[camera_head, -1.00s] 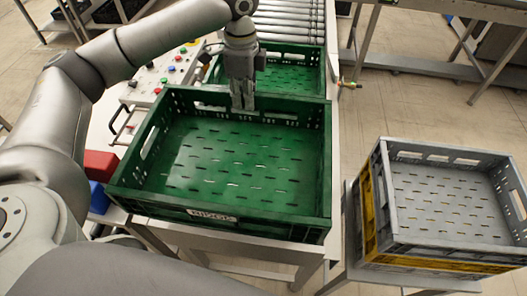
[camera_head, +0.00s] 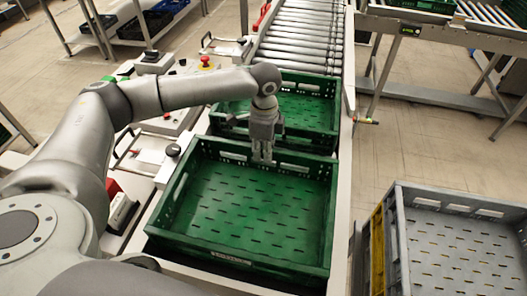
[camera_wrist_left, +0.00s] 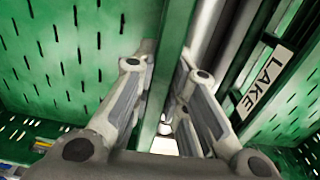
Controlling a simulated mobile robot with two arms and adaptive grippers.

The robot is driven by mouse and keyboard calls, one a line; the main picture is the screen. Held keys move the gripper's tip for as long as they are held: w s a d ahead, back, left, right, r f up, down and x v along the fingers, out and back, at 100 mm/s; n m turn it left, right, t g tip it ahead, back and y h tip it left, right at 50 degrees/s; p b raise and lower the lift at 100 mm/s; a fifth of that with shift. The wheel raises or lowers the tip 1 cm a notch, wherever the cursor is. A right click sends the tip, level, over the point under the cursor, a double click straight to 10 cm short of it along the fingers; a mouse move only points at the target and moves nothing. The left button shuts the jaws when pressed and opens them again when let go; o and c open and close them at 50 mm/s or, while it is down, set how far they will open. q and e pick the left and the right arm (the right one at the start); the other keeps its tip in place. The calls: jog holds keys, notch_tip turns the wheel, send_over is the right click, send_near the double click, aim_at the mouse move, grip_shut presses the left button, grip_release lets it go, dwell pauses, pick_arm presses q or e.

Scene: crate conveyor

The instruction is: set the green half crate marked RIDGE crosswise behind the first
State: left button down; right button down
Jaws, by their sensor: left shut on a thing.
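The near green half crate (camera_head: 330,222) is wide and shallow, with a slotted floor and a pale label (camera_head: 232,261) on its near wall, too small to read now. My left gripper (camera_head: 262,160) is shut on the middle of its far wall. In the left wrist view, the fingers (camera_wrist_left: 163,120) straddle that wall, with the slotted floor on the left. Another green crate (camera_head: 335,113) lies just beyond, at the rollers' near end. The left wrist view shows its LAKE label (camera_wrist_left: 264,83) close beside the fingers. My right gripper is not in view.
A roller conveyor (camera_head: 300,40) runs away behind the crates. A grey crate (camera_head: 402,235) on a yellow one (camera_head: 377,245) stands at the right. A control panel with buttons (camera_head: 185,85) lies at the left. Another conveyor stands at the far right.

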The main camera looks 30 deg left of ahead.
pick_arm(q)
jog(key=shift+f, duration=0.55)
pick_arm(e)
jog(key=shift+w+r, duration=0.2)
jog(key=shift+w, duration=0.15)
pick_arm(q)
jog(key=c, duration=1.4)
grip_release()
jog(key=shift+f, duration=0.1)
jog(key=shift+c, duration=0.2)
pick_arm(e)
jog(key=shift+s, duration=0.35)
